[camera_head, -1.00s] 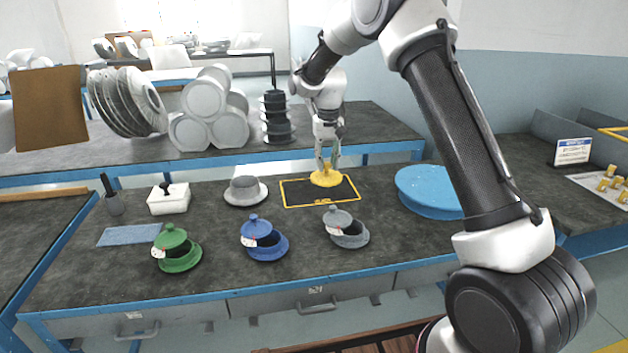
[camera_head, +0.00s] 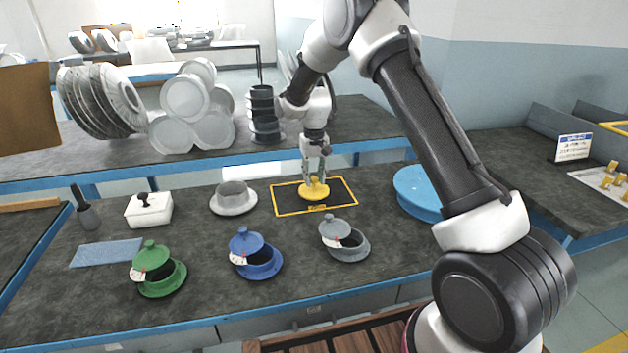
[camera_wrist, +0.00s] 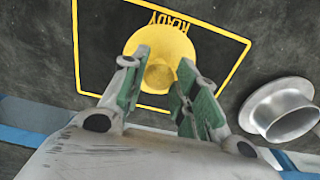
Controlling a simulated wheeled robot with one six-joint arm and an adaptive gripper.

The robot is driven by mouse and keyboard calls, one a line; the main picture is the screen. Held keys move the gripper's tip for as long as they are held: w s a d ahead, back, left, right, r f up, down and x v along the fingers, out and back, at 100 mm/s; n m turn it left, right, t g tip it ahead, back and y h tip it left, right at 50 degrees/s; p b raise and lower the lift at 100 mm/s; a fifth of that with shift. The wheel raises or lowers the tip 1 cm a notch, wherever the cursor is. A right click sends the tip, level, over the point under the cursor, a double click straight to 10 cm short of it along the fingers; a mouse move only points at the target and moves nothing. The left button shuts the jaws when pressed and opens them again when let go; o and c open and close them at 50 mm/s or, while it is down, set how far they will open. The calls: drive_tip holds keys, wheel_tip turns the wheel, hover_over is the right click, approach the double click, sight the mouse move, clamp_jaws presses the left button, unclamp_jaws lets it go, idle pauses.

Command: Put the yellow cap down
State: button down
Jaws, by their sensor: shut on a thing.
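The yellow cap (camera_head: 314,190) is a round, brimmed piece with a raised middle. It sits at or just above the black mat with a yellow border (camera_head: 341,184); I cannot tell whether it touches. My gripper (camera_head: 315,174) points down from above and is shut on the cap's raised middle. In the wrist view the cap (camera_wrist: 160,42) is at the fingertips of my gripper (camera_wrist: 160,88), inside the yellow border (camera_wrist: 76,50). The fingers hide part of the cap, and the mat's lettering "READY" shows beside it.
A grey flanged collar (camera_head: 233,197) stands left of the mat. Green (camera_head: 158,270), blue (camera_head: 256,254) and grey (camera_head: 344,240) lidded pots line the front. A blue round disc (camera_head: 415,192) is at the right. A white box (camera_head: 149,210) and blue cloth (camera_head: 106,252) are left.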

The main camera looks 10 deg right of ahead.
drive_tip(key=shift+f, duration=0.75)
drive_tip(key=shift+f, duration=0.1)
drive_tip(key=shift+f, duration=0.15)
drive_tip(key=c, duration=1.1)
unclamp_jaws()
